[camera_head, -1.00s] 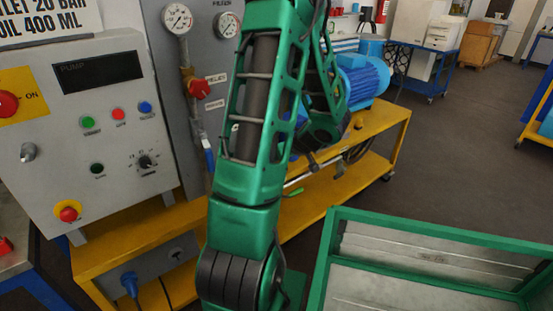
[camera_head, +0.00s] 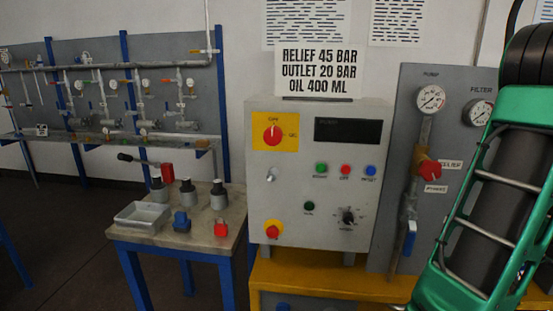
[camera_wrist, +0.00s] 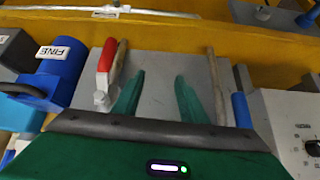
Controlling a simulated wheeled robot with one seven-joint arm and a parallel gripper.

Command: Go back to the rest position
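My gripper (camera_wrist: 160,92) shows in the wrist view as two green fingers standing well apart, with nothing between them. A grey panel lies beyond the fingers, with a red-handled valve (camera_wrist: 107,58) on a pipe to their left. In the head view only part of my green arm shows at the right edge, and my gripper is not in that view. The grey control box (camera_head: 318,205) with red, green and blue buttons stands left of my arm. The gauge panel (camera_head: 392,130) with a red valve handle (camera_head: 428,169) stands beside it, partly hidden by my arm.
A small table (camera_head: 208,236) at the left holds a metal tray (camera_head: 143,217), several grey vessels and a red padlock (camera_head: 221,229). A yellow bench (camera_head: 330,282) carries the box. A blue cylinder marked FINE (camera_wrist: 62,65) is left of my fingers.

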